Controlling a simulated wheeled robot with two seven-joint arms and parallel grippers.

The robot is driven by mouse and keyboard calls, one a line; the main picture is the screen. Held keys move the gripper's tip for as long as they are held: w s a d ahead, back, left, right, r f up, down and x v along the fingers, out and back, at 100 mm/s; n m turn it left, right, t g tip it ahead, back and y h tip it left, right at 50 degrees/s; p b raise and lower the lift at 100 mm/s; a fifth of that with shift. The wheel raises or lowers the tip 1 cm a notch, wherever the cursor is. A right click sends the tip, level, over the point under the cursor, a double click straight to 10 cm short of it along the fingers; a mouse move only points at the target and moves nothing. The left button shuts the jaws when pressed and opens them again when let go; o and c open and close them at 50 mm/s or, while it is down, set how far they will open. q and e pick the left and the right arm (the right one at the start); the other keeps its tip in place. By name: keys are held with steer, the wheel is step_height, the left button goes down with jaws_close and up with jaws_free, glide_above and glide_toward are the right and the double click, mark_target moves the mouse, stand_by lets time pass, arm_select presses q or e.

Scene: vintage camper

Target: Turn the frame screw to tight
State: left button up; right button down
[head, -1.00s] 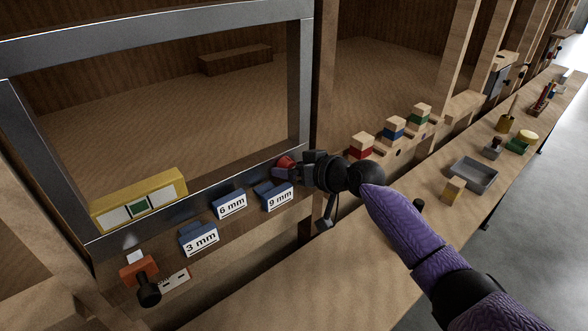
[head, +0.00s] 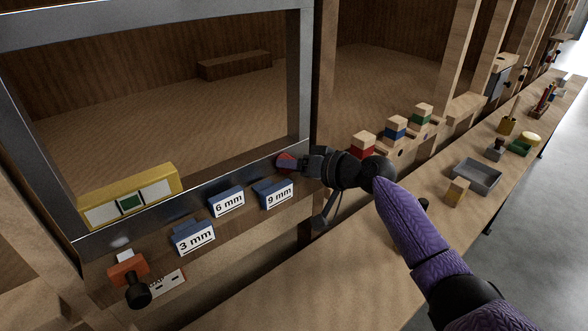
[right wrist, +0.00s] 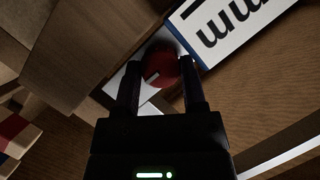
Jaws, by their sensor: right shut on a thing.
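The frame screw is a red round knob (head: 286,163) at the lower right corner of the grey metal frame (head: 250,158). My right gripper (head: 302,163) is shut on it, reaching in from the right. In the right wrist view the red knob (right wrist: 162,68) sits between the two dark fingers of my right gripper (right wrist: 157,85). A pale mark shows by the knob's lower edge; whether it points to tight cannot be told. The fingers partly cover the knob in the head view. My left gripper is not in view.
Blue blocks labelled 3 mm (head: 194,240), 6 mm (head: 228,203) and 9 mm (head: 275,195) line the ledge under the frame. A yellow level (head: 130,195) rests on the frame. An orange clamp (head: 128,270) with a black knob is lower left. A grey tray (head: 477,175) stands on the right bench.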

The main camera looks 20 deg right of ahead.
steer(key=shift+c, duration=0.7)
jaws_free()
